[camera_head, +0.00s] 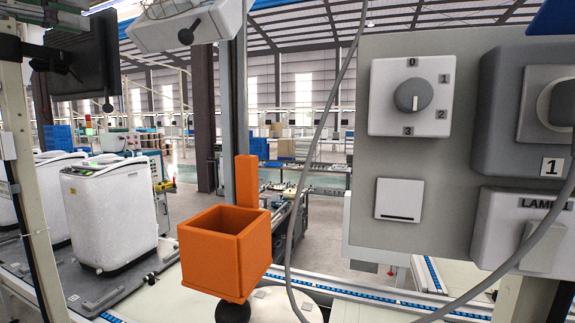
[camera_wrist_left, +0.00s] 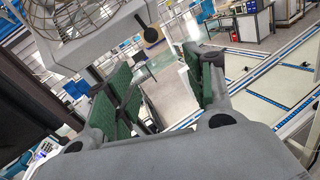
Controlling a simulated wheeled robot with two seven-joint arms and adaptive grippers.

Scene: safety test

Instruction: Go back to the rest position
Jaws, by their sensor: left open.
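My left gripper (camera_wrist_left: 163,78) shows in the left wrist view. Its two green-padded fingers stand well apart, with nothing held between them. The floor and equipment show through the gap. A grey housing with a black knob and a wire fan guard (camera_wrist_left: 85,15) is beyond the fingers at the upper left; I cannot tell its distance from them. I cannot make out the left gripper clearly in the head view. My right gripper is in neither view.
A grey panel (camera_head: 365,180) at the right carries a rotary switch (camera_head: 412,95) and other boxes. Cables hang in front of it. An orange open-topped box (camera_head: 228,270) is at lower middle. A grey housing (camera_head: 215,22) hangs at the top. A dark monitor (camera_head: 85,60) is at upper left.

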